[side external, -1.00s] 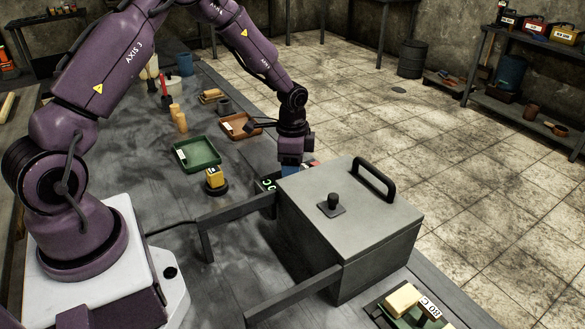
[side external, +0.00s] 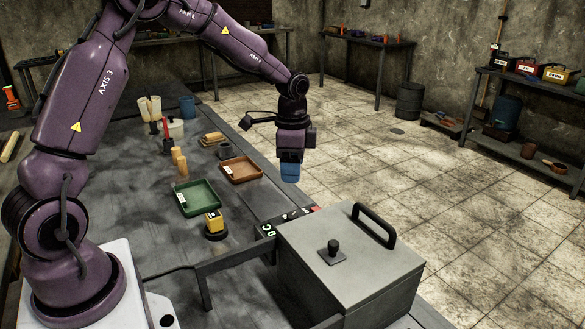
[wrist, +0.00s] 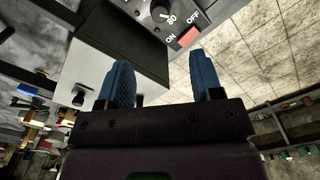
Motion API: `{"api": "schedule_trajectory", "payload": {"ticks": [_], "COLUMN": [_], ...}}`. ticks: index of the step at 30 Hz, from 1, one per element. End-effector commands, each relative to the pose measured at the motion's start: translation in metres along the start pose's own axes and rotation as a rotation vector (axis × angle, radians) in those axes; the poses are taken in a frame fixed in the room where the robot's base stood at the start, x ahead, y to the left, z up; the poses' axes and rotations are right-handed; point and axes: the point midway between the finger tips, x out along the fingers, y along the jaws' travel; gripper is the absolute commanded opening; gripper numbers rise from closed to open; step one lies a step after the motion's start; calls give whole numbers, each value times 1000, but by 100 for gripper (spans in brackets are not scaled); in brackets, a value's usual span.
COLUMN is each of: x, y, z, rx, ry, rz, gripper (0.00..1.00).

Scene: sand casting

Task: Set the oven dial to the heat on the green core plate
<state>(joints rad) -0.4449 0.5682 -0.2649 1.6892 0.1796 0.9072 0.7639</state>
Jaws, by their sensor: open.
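The grey box oven (side external: 345,270) stands at the table's right edge, with a dark control panel (side external: 285,222) on its far side. In the wrist view, the oven dial (wrist: 160,13) is at the top edge, partly cut off, with an 80 beside it. Its pointer setting is hard to read. A red switch (wrist: 188,38) sits between ON and OFF. My gripper (side external: 290,174) hangs above the panel, apart from it. In the wrist view my gripper (wrist: 163,72) has its blue fingers wide apart and nothing between them. The green core plate beside the oven is out of view now.
The oven lid has a black handle (side external: 374,225) and a knob (side external: 333,250). The air around my gripper is clear.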

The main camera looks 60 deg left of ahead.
Motion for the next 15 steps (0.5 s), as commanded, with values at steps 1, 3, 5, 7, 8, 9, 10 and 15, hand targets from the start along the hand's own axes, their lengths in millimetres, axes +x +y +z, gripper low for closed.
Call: {"api": "schedule_trajectory", "payload": {"ticks": [1,3,5,7,8,9,10,15], "x": [0,0,0,1,1,1,1,1], "y": [0,0,0,0,0,0,0,0], "z": [0,0,0,0,0,0,0,0], "rx": [-5,-53,-139,-277,-340,-422,-481,-725], "ry": [-1,-1,-1,-2,-2,-2,-2,-1], "rz": [0,0,0,0,0,0,0,0], "gripper": [60,60,60,60,60,60,60,60]}}
